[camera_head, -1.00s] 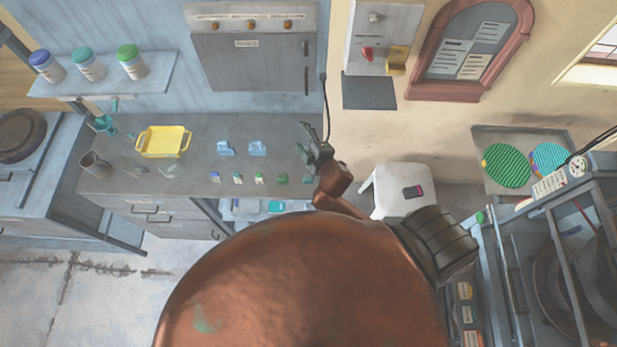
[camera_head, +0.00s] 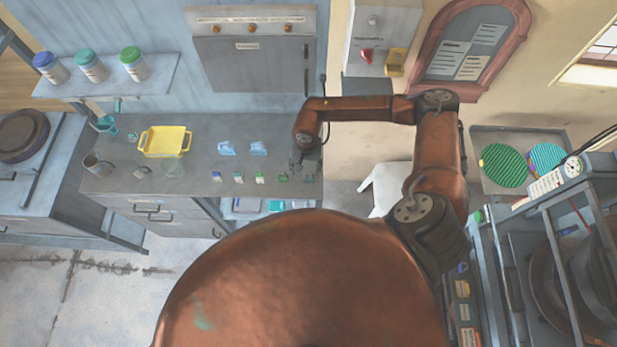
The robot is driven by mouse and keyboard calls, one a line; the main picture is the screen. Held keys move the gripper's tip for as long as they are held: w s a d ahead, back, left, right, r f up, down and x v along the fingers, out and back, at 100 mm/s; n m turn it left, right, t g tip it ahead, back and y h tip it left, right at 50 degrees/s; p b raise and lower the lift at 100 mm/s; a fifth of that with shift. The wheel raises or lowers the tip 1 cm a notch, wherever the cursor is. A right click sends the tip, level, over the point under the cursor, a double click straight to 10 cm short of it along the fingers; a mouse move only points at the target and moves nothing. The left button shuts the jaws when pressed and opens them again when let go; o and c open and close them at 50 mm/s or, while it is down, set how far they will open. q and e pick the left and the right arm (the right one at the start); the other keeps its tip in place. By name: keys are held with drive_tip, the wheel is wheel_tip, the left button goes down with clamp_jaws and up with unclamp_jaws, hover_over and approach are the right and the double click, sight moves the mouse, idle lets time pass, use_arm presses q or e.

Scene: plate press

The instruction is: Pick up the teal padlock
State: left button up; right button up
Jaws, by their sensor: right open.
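Small items stand in a row along the front of the grey counter (camera_head: 200,150). At the row's right end are a small green item (camera_head: 282,177) and a small teal-green item (camera_head: 308,178). They are too small for me to tell which is the teal padlock. My right gripper (camera_head: 304,168) is open and points down over the counter's right end, just above and behind these two items. It partly covers that area, and I see nothing held in it. My left gripper is not in view.
A yellow tray (camera_head: 164,154), a metal mug (camera_head: 97,164) and two light-blue items (camera_head: 227,149) stand on the counter. A white stool (camera_head: 385,185) stands right of it, partly behind my right arm. A shelf with teal and white things (camera_head: 277,206) lies below the counter.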

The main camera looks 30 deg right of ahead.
sight(308, 177)
drive_tip(key=shift+d+f+p, duration=0.2)
drive_tip(key=shift+d+f, duration=0.15)
drive_tip(key=shift+f, duration=0.2)
drive_tip(key=shift+d+f+p, duration=0.15)
drive_tip(key=shift+d+f, duration=0.15)
drive_tip(key=shift+f, duration=0.25)
wheel_tip(308, 177, down, 5)
drive_tip(key=shift+d+p, duration=0.1)
drive_tip(key=shift+p, duration=1.05)
drive_tip(key=shift+f, duration=0.3)
drive_tip(key=shift+c, duration=0.4)
drive_tip(key=c, duration=1.2)
drive_tip(key=shift+r, duration=0.1)
drive_tip(key=shift+c, duration=0.2)
